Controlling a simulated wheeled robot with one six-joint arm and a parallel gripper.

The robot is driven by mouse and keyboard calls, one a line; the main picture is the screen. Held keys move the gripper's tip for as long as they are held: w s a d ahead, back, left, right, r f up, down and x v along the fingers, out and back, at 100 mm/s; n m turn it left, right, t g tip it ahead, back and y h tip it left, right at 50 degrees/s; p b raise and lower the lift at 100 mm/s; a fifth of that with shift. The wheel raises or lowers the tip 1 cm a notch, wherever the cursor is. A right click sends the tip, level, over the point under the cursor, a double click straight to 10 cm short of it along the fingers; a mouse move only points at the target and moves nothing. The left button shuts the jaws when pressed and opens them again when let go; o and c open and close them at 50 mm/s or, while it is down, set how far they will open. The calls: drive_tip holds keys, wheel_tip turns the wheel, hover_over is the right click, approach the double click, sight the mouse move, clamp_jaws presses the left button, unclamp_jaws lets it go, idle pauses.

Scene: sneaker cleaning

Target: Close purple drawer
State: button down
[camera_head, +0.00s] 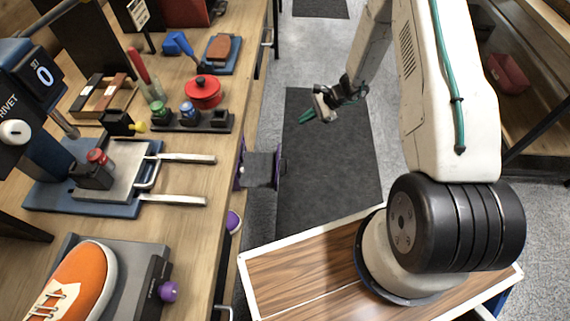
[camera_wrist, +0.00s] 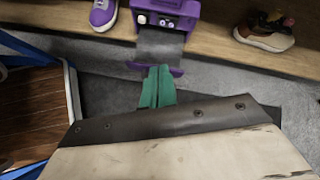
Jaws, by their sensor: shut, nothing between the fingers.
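The purple drawer (camera_head: 261,169) sticks out from the side of the workbench in the head view, with a grey tray and a purple front. In the wrist view the open drawer (camera_wrist: 160,45) extends from its purple housing (camera_wrist: 166,10), with small items at its inner end. My gripper (camera_head: 305,118) is over the floor, off to the right of the drawer and apart from it in the head view. Its green fingers (camera_wrist: 157,85) are together and empty, pointing toward the purple front edge in the wrist view. Whether they touch it is unclear there.
The wooden workbench (camera_head: 205,205) holds an orange sneaker (camera_head: 75,285), a blue press, a red pot (camera_head: 203,92) and several small tools. A purple shoe (camera_wrist: 103,14) sits left of the drawer in the wrist view. A dark floor mat (camera_head: 325,150) lies clear below.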

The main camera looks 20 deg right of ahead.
drive_tip(key=s+d+f+m+t, duration=0.1)
drive_tip(key=s+f+m, duration=0.1)
drive_tip(key=f, duration=0.7)
drive_tip(key=s+d+f+m, duration=0.1)
drive_tip(key=s+f+m, duration=0.2)
drive_tip(key=f, duration=0.6)
drive_tip(key=x, duration=0.8)
drive_tip(key=a+r+x, duration=0.1)
drive_tip(key=x, duration=0.3)
drive_tip(key=shift+w+r, duration=0.1)
drive_tip(key=shift+w, duration=0.25)
drive_tip(key=shift+w+a+h, duration=0.2)
drive_tip(key=shift+a+h, duration=0.1)
drive_tip(key=shift+a, duration=0.15)
